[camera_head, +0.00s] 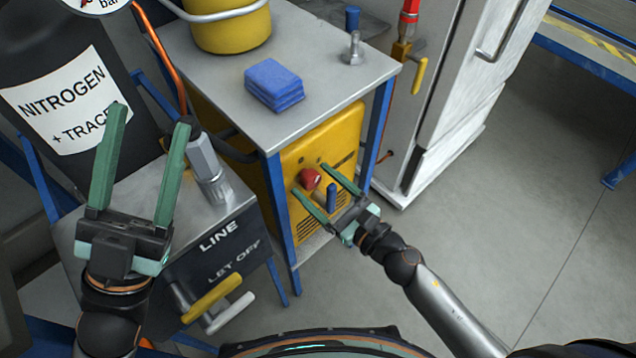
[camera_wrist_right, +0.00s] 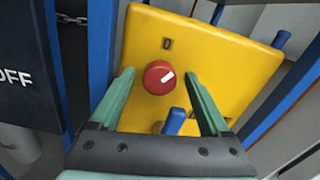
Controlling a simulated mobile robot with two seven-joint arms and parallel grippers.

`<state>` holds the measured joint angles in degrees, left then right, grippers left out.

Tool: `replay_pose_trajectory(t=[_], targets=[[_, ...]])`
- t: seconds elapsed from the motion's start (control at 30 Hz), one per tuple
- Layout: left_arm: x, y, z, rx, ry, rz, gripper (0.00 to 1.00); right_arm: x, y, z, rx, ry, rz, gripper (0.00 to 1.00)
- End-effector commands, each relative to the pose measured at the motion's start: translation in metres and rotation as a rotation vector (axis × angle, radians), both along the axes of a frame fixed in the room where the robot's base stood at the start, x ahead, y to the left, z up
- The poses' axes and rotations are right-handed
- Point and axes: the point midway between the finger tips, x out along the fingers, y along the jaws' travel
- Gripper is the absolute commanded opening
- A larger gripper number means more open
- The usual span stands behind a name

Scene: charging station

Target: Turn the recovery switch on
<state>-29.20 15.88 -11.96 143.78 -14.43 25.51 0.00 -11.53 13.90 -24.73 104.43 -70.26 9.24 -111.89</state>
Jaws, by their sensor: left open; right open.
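The recovery switch appears to be the red round knob (camera_head: 310,179) on the front of a yellow machine (camera_head: 345,137) under the metal cart. I cannot tell whether the fingertips touch the panel. My left gripper (camera_head: 150,113) is open and empty above the lower shelf at left.
A blue handle (camera_head: 331,197) juts from the panel beside the knob, between my right fingers; it also shows in the right wrist view (camera_wrist_right: 174,121). Blue cart legs (camera_head: 279,215) flank the machine. A nitrogen cylinder (camera_head: 40,60) stands left.

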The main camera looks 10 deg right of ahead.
Motion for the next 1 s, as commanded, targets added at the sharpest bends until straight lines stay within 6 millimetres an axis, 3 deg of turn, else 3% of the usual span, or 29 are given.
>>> replay_pose_trajectory(t=[0.27,0.7,1.0], targets=[[0.0,0.0,-0.001,0.0,-0.004,-0.001,0.57,-0.007,-0.005,-0.001,0.0,0.001,0.0,0.81],[0.001,0.0,-0.017,-0.016,0.007,-0.015,0.57,-0.068,-0.049,-0.003,0.001,0.005,-0.002,0.81],[0.001,-0.002,-0.024,-0.018,0.014,-0.027,0.57,-0.096,-0.07,-0.001,0.0,0.001,0.0,0.81]])
